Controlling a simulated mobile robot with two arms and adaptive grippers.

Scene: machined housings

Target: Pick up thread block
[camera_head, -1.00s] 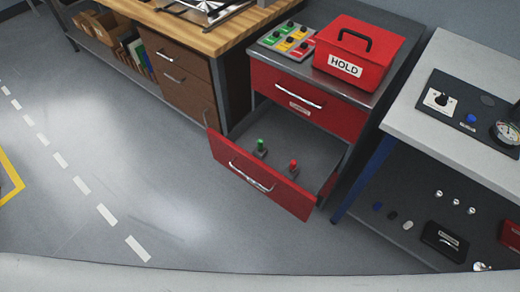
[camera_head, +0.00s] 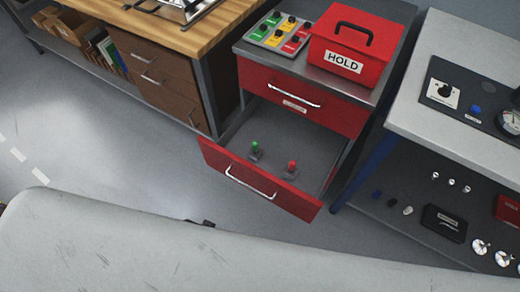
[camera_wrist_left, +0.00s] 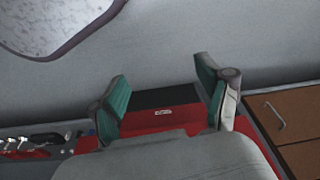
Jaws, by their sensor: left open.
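Two small blocks stand in the open lower drawer: one with a green top (camera_head: 255,149) and one with a red top (camera_head: 291,168). I cannot tell which, if either, is the thread block. The red-fronted drawer (camera_head: 225,168) is pulled out of the cabinet. My left gripper (camera_wrist_left: 166,90) shows in the left wrist view with its two green-padded fingers spread and nothing between them. Red cabinet surfaces lie beyond the fingers. Neither block can be made out there. My right gripper is not in view.
A red HOLD box (camera_head: 338,66) and a tray of coloured buttons (camera_head: 277,31) stand on the cabinet. A wooden-topped bench (camera_head: 125,22) is to the left. A grey bench (camera_head: 425,122) with a shelf of parts is close on the right. Open floor (camera_head: 80,135) lies front left.

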